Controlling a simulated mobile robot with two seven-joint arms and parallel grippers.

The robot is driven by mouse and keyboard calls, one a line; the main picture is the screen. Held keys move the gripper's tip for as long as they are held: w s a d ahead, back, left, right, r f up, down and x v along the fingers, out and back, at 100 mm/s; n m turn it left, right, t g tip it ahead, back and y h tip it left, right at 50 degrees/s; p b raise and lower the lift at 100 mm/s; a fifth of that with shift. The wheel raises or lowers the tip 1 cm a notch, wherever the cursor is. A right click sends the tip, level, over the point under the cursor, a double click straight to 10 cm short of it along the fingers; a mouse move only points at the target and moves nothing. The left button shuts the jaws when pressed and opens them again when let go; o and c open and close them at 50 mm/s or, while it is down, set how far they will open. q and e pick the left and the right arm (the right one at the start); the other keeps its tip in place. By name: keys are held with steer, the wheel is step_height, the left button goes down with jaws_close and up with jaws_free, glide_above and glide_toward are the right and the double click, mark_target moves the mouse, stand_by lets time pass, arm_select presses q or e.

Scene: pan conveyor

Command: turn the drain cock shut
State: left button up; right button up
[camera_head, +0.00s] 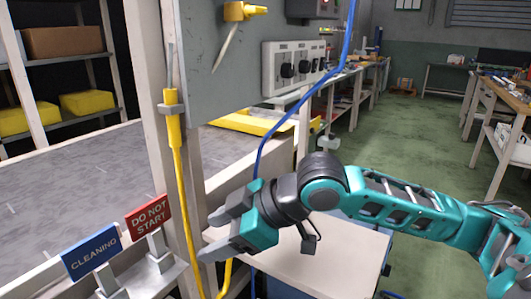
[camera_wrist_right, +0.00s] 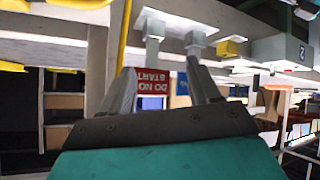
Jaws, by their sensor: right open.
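I cannot tell for certain which part is the drain cock. A small grey tap-like fitting (camera_head: 327,144) shows behind my right arm in the head view, beside the blue hose. A yellow fitting with a pale tapered stem (camera_head: 236,12) is on the grey panel at the top. My right gripper (camera_head: 207,234) is open and empty, beside the frame post and the yellow hose. In the right wrist view the fingers (camera_wrist_right: 163,85) are spread apart, with the red sign showing beyond the gap. My left gripper is not in view.
A red DO NOT START sign (camera_head: 149,216) and a blue CLEANING sign (camera_head: 92,252) stand on the conveyor edge left of the gripper. A yellow hose (camera_head: 183,200) and a blue hose (camera_head: 305,97) hang nearby. Green floor (camera_head: 420,130) is open at the back right.

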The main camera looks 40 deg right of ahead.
steer(key=d+r+m+t, duration=0.15)
steer(key=d+r, duration=0.25)
steer(key=r, duration=0.4)
steer(key=d+r+m+t, duration=0.1)
steer(key=d+r+t, duration=0.1)
steer(key=d+r, duration=0.5)
steer(key=m+t, duration=0.5)
glide_toward(262, 11)
steer(key=shift+n, duration=0.25)
steer(key=shift+p+x, duration=1.1)
steer(key=shift+x, duration=1.05)
steer(key=shift+p+x, duration=0.3)
steer(key=shift+x, duration=0.75)
steer(key=shift+w+a, duration=0.15)
steer(key=shift+w, duration=0.1)
steer(key=shift+w+a+r+p, duration=0.15)
steer(key=shift+w+r+p, duration=0.1)
steer(key=shift+p, duration=0.45)
steer(key=shift+w+a+f+p, duration=0.1)
steer(key=shift+w+a+p, duration=0.05)
steer(key=shift+w+p, duration=0.3)
steer(key=shift+w+a+f+p, duration=0.1)
steer(key=shift+w+f+p, duration=0.05)
steer(key=shift+w+p, duration=0.25)
